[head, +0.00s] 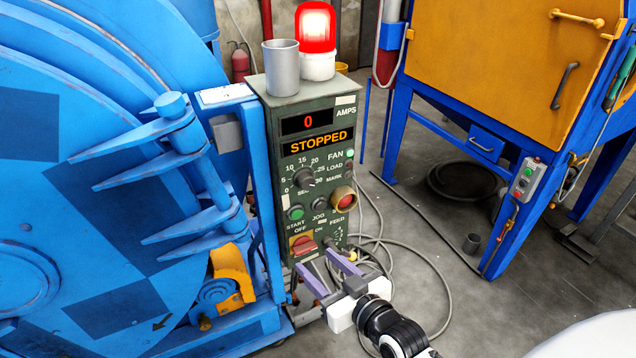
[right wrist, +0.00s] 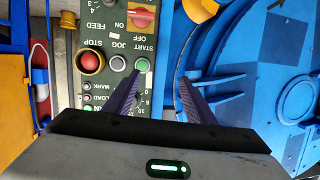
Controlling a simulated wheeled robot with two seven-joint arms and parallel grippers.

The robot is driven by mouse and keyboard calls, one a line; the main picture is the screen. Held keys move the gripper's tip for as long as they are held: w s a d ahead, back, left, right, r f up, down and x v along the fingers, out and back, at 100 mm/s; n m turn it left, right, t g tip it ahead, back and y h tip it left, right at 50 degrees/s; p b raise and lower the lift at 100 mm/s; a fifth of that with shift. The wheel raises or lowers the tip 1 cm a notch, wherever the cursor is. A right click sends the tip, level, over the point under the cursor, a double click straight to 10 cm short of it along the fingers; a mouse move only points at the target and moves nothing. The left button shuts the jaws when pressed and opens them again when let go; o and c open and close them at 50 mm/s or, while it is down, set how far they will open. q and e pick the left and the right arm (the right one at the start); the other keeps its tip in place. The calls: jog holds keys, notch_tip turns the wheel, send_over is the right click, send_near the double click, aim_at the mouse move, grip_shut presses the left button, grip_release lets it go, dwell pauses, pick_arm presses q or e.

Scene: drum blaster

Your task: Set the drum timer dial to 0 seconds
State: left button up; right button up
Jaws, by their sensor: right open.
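The timer dial (head: 303,179) is a dark round knob on the green control panel, with a scale from 0 to 25 around its upper side and "SEC" below. I cannot make out where its pointer stands. My right gripper (head: 322,264) is open and empty in front of the panel's lower part, below the dial and apart from it. In the right wrist view the panel is upside down. The open fingers (right wrist: 159,77) point toward the green START button (right wrist: 142,65). Part of the dial's scale shows by one finger; the knob is hidden there. My left gripper is not in view.
The control box (head: 275,130) shows "0" AMPS and "STOPPED". A red lit beacon (head: 316,35) and a grey cup (head: 281,66) stand on top. A large blue drum (head: 90,190) is at left. An orange-doored blue cabinet (head: 520,60) is at right. Cables lie on the floor.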

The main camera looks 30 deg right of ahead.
aim_at(309, 184)
jog(key=w+d+r+m+t+h, duration=0.25)
jog(key=w+d+r, duration=0.25)
jog(key=r, duration=0.3)
jog(key=shift+n+y, duration=0.35)
jog(key=shift+n, duration=0.1)
jog(key=w, duration=0.6)
jog(key=w+d, duration=0.1)
jog(key=w, duration=0.3)
jog(key=shift+w+r, duration=0.1)
jog(key=shift+r, duration=0.1)
jog(key=c, duration=1)
